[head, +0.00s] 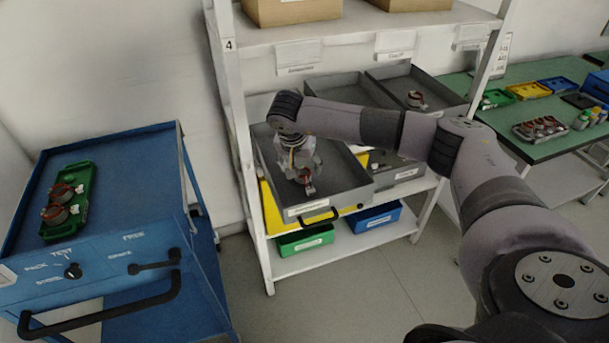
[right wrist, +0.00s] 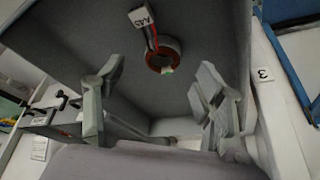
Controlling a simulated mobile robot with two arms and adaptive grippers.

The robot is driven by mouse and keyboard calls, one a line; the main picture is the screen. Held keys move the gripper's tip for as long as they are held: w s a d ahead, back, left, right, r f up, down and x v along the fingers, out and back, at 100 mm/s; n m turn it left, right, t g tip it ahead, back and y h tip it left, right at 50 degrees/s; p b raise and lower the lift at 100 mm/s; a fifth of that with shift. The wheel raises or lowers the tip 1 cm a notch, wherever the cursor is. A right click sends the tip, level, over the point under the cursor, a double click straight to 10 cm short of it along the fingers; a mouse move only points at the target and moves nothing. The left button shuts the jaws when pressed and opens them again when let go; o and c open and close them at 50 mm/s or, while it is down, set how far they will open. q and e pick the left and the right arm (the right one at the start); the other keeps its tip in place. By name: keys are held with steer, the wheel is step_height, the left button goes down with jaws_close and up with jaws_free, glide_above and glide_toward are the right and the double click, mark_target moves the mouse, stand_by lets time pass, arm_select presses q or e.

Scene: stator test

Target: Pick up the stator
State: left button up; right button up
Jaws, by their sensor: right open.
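A stator (head: 305,177), a small reddish-brown ring, lies in the open grey drawer (head: 340,192) on the shelf. In the right wrist view the stator (right wrist: 158,62) shows as a copper-coloured ring with red and dark wires and a white tag, on the grey drawer floor. My right gripper (head: 301,168) is over this drawer, pointing down, close above the stator. In the right wrist view the right gripper's fingers (right wrist: 160,70) are spread wide, with the stator beyond them and nothing between them. Part of the stator is hidden by the gripper in the head view. My left gripper is not in view.
The drawer walls stand around my right gripper. Another stator (head: 416,99) lies in a second grey drawer at right. A green tray (head: 88,180) with stators is on the blue cart (head: 120,165). A tray of stators (head: 540,128) is on the green table. Shelf posts stand close by.

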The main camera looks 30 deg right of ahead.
mark_target(303, 171)
steer(key=shift+w+d+f+p, duration=0.25)
steer(key=shift+f+p, duration=0.1)
steer(key=shift+f, duration=0.1)
steer(key=p+x, duration=0.1)
steer(key=x, duration=0.2)
steer(key=shift+w+f, duration=0.25)
steer(key=shift+w+d+f, duration=0.1)
steer(key=shift+d+f, duration=0.05)
steer(key=shift+f, duration=0.25)
steer(key=c, duration=1.4)
